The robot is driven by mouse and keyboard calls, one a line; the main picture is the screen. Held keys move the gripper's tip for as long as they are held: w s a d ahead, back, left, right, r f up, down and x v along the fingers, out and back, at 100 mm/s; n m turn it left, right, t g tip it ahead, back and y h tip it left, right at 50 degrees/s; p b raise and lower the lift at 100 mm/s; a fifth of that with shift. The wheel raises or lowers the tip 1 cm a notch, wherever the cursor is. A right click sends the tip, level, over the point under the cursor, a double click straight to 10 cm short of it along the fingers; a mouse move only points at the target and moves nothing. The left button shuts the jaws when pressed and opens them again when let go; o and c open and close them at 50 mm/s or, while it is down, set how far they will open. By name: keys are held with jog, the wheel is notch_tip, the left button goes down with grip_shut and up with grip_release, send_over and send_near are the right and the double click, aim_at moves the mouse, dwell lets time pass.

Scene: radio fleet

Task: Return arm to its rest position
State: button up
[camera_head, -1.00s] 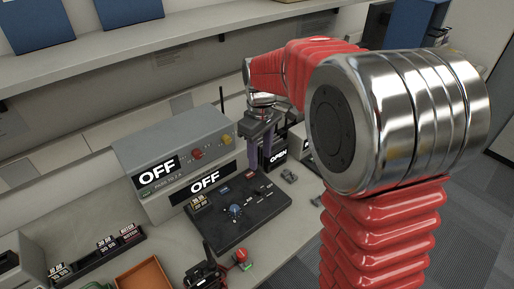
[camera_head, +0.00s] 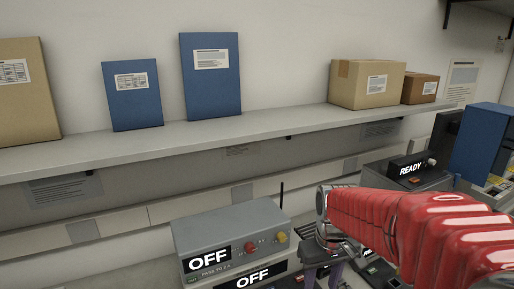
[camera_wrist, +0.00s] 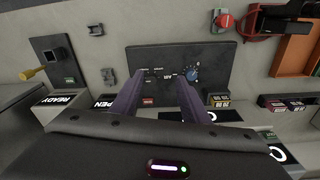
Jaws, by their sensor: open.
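My gripper (camera_wrist: 158,100) is open and empty in the wrist view. Its two purple fingers stand apart over a dark control panel (camera_wrist: 217,52) with a blue knob (camera_wrist: 192,74). I cannot tell the exact height of the fingers above the panel. In the head view my red-sleeved arm (camera_head: 440,225) reaches in from the right. The gripper (camera_head: 322,277) is partly cut off at the bottom edge there, just right of a grey box (camera_head: 228,235) that reads OFF.
A long shelf (camera_head: 270,128) runs above the bench with blue binders (camera_head: 210,75) and cardboard boxes (camera_head: 366,84). A box reading READY (camera_head: 408,168) stands at the right. The wrist view shows an orange tray (camera_wrist: 292,55) and a red button (camera_wrist: 226,20).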

jog(key=s+r+m+t, duration=0.1)
jog(key=s+r+t, duration=0.1)
jog(key=s+r, duration=0.2)
jog(key=s+r+m+t, duration=0.1)
jog(key=s+r+t, duration=0.1)
jog(key=s, duration=0.9)
jog(key=shift+s+r+m+t, duration=0.2)
jog(key=shift+r+m+t, duration=0.15)
jog(key=shift+r, duration=0.55)
jog(key=shift+c, duration=0.3)
